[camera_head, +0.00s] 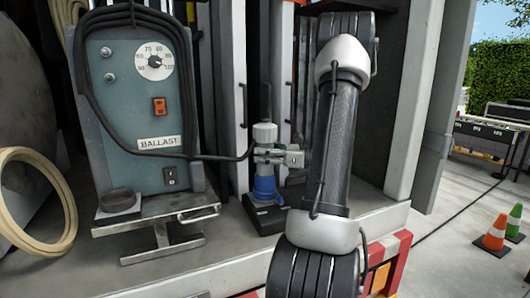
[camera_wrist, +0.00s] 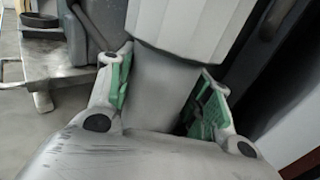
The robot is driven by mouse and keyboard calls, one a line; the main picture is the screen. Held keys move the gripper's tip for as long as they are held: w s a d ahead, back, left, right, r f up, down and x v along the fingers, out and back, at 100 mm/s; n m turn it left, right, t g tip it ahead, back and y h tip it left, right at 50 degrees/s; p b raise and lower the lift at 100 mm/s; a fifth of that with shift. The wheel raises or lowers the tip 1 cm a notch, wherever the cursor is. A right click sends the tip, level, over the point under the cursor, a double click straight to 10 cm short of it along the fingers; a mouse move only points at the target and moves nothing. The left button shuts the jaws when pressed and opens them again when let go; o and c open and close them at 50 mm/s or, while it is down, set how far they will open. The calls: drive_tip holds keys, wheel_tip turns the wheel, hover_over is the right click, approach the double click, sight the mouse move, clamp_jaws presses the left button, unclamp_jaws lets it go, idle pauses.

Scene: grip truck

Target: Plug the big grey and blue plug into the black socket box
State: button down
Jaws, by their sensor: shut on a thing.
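The big plug (camera_head: 264,166) stands upright in the head view, with a grey top and body and a blue lower end. A black cable runs from its upper part. My gripper (camera_head: 275,156) comes from the right and is shut on the grey body. In the wrist view the plug's grey body (camera_wrist: 168,84) lies between the green pads of my gripper (camera_wrist: 165,92). The black socket box (camera_head: 262,220) sits on the truck bed directly below the plug. The blue end meets or overlaps the box; I cannot tell how deep it sits.
A grey-blue ballast unit (camera_head: 132,120) with a dial stands at the left on a metal stand (camera_head: 160,240), with black cable draped over it. White uprights stand behind the plug. Traffic cones (camera_head: 496,232) stand outside right.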

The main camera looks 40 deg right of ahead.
sight(265, 138)
drive_tip(key=c, duration=0.5)
unclamp_jaws()
drive_tip(key=shift+f, duration=0.1)
drive_tip(key=shift+c, duration=0.2)
drive_tip(key=o, duration=0.3)
drive_tip(key=shift+r, duration=2.5)
